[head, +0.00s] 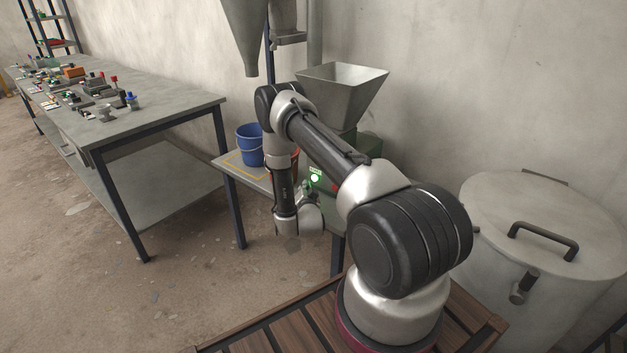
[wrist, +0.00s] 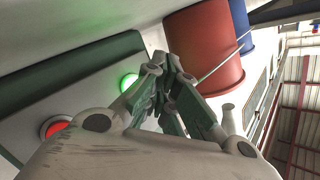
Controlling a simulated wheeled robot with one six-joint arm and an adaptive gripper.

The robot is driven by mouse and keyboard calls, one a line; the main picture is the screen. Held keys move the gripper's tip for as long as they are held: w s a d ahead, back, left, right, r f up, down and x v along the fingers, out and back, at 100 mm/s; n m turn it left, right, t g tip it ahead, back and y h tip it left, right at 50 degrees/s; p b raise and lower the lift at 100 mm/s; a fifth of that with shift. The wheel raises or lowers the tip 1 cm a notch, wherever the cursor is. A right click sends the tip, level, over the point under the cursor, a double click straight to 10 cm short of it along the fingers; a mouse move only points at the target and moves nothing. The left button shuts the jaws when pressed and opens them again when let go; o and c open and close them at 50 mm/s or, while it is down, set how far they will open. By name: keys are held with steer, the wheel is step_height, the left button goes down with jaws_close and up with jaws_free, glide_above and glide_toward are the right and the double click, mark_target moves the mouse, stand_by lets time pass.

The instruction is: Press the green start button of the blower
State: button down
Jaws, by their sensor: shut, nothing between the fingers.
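The green start button (head: 315,178) glows on the front of a green and pale machine, under a small green label. In the wrist view the lit green button (wrist: 128,82) sits just left of my fingers, partly covered by them. A red button (wrist: 55,127) is on the same pale panel, further left. My gripper (wrist: 172,62) is shut and empty, its fingertips close to the panel beside the green button. In the head view my gripper (head: 307,187) is small and partly hidden by my wrist. I cannot tell whether a fingertip touches the button.
A grey hopper (head: 342,90) tops the machine on a small table. A blue bucket (head: 249,147) and a red bucket (wrist: 205,48) stand beside it. A lidded metal drum (head: 545,222) is at right. A long workbench (head: 180,110) with several parts is at left.

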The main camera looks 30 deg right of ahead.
steer(key=shift+s+a, duration=0.35)
steer(key=shift+a, duration=0.5)
steer(key=shift+s+a, duration=0.3)
steer(key=shift+a, duration=0.55)
steer(key=w+a+r+n+g+y, duration=0.1)
steer(key=w+a+r+y, duration=0.1)
steer(key=w+r, duration=0.5)
steer(key=s+a+r+n+g+y, duration=0.2)
steer(key=s+a+r, duration=0.15)
steer(key=r, duration=0.95)
steer(key=s+a+r+n+g+y, duration=0.25)
steer(key=s+r, duration=0.25)
steer(key=r, duration=0.7)
steer(key=s+a+r+n+g+y, duration=0.1)
steer(key=s+r+n, duration=0.1)
steer(key=s+r, duration=0.45)
steer(key=s+r+n+g, duration=0.1)
steer(key=s+r+n, duration=0.15)
steer(key=s, duration=0.75)
steer(key=s+r+n+g, duration=0.2)
steer(key=s+g, duration=0.1)
steer(key=s, duration=1.8)
steer(key=shift+s+d+r, duration=0.3)
steer(key=shift+d, duration=0.15)
